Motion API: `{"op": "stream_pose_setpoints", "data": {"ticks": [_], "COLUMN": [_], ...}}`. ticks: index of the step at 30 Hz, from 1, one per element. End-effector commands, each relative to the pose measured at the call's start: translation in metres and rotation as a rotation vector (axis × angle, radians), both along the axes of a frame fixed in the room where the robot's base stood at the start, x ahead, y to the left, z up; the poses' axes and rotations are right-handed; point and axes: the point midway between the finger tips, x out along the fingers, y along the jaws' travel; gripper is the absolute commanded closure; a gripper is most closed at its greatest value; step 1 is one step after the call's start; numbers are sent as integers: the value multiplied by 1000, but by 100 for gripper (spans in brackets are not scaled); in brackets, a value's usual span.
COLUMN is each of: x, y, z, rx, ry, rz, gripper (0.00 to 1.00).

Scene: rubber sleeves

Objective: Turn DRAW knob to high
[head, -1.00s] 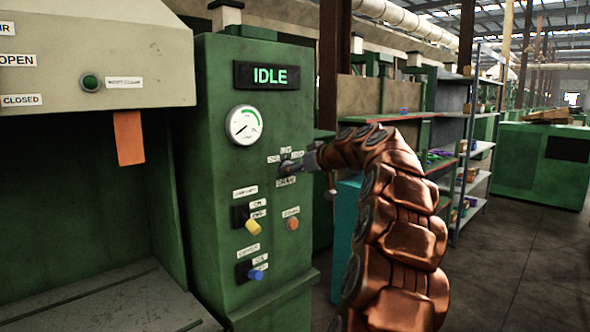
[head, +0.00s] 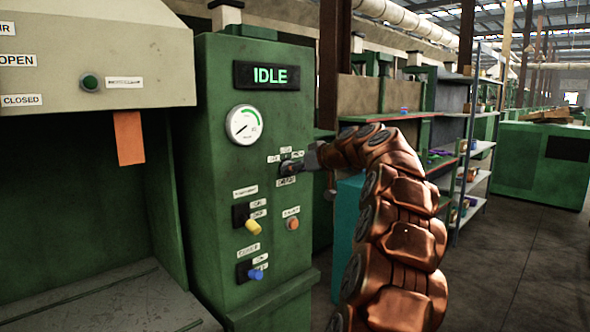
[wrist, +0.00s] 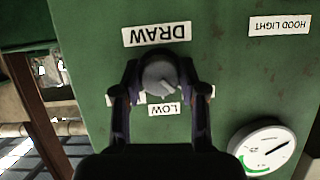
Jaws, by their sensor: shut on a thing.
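The DRAW knob (wrist: 158,75) is a round grey knob on the green panel, seen upside down in the wrist view. My gripper (wrist: 161,78) is shut on it, one dark finger on each side. The DRAW label (wrist: 156,34) and the LOW label (wrist: 164,109) are clear; labels on either side are partly hidden by the fingers. The pale mark on the knob slants to the lower right in the wrist view, but its exact setting is hard to tell. In the head view the knob (head: 290,169) is small, with my gripper reaching it from the right.
The panel has an IDLE display (head: 269,76), a round gauge (head: 244,125), a yellow knob (head: 252,227), a blue knob (head: 256,274) and an orange button (head: 292,224). A hood with a green button (head: 91,83) is at left. Shelves (head: 470,170) stand behind my arm.

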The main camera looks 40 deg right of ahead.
Motion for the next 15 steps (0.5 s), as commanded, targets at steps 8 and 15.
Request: {"op": "stream_pose_setpoints", "data": {"ticks": [8,15], "x": [1,1], "y": [-1,-2], "z": [2,4], "rx": [193,420], "ry": [-6,-10], "rz": [0,-1], "gripper": [93,93]}}
